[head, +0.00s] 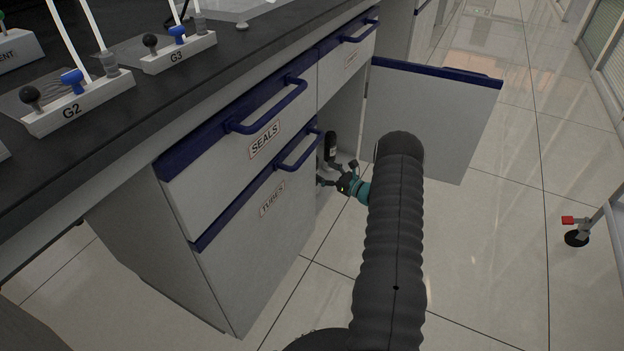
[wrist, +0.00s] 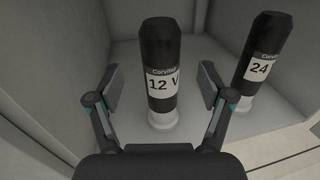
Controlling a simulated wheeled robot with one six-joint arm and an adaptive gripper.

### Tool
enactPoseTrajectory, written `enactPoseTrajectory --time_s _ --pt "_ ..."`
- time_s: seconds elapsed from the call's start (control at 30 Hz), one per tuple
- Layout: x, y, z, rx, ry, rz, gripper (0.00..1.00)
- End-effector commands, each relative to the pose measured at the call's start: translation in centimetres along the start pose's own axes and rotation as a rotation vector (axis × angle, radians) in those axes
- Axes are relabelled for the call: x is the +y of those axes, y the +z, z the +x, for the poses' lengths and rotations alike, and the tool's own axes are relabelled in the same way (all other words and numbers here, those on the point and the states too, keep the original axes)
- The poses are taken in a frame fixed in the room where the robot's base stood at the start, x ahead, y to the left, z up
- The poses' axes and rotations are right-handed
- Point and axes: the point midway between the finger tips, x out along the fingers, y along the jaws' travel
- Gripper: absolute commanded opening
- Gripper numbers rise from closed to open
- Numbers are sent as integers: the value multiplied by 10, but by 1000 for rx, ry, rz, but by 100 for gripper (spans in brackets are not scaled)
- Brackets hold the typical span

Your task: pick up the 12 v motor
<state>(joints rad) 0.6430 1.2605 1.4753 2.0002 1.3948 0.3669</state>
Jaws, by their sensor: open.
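The 12 V motor (wrist: 160,95) is a black cylinder with a white label and a pale base, standing upright inside the cabinet in the wrist view. My gripper (wrist: 161,88) is open, with one finger on each side of the motor and a gap on both sides. In the head view a black motor (head: 331,147) shows in the cabinet opening just beyond my gripper (head: 322,182); its label is not readable there. My arm hides part of the opening.
A second black motor labelled 24 (wrist: 261,60) stands to the right inside the cabinet. The cabinet door (head: 430,115) is open on the right. Drawers labelled SEALS (head: 264,139) and TUBES (head: 272,199) are shut on the left. The floor at right is mostly clear.

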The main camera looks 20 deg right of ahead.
Motion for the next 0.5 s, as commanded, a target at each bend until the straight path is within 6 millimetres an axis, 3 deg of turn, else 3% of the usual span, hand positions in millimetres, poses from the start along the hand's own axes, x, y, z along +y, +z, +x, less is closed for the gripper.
enactPoseTrajectory --time_s 0.27,0.5 --pt "0 -3 19 1 2 0 80" --pt "0 -8 51 1 1 0 80"
